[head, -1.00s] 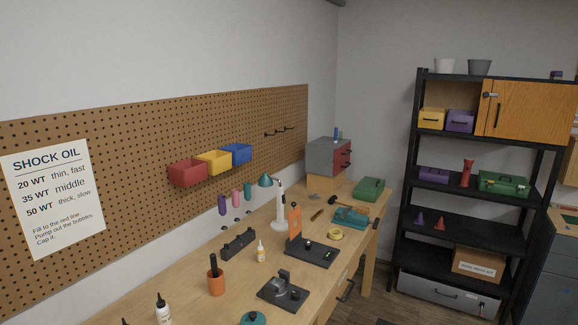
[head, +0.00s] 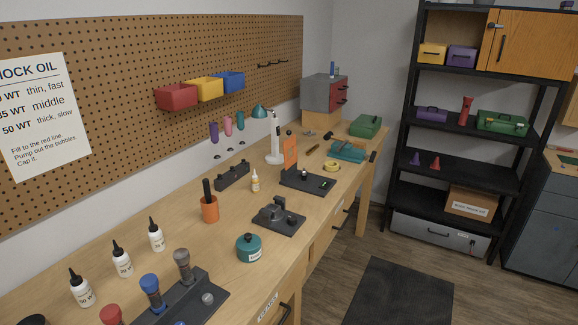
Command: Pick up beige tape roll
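The beige tape roll (head: 332,166) lies flat on the wooden workbench (head: 180,240), towards its far end. It is a small yellowish ring, just right of the dark stand with the orange upright piece and in front of the teal item. Neither of my grippers shows in the head view.
Near the tape are a dark stand (head: 312,182), an orange upright piece (head: 290,152), a teal item (head: 348,151) and a green box (head: 365,126). Bottles, a teal jar (head: 249,248) and shock parts stand nearer. Clear floor with a dark mat (head: 400,293) lies right of the bench.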

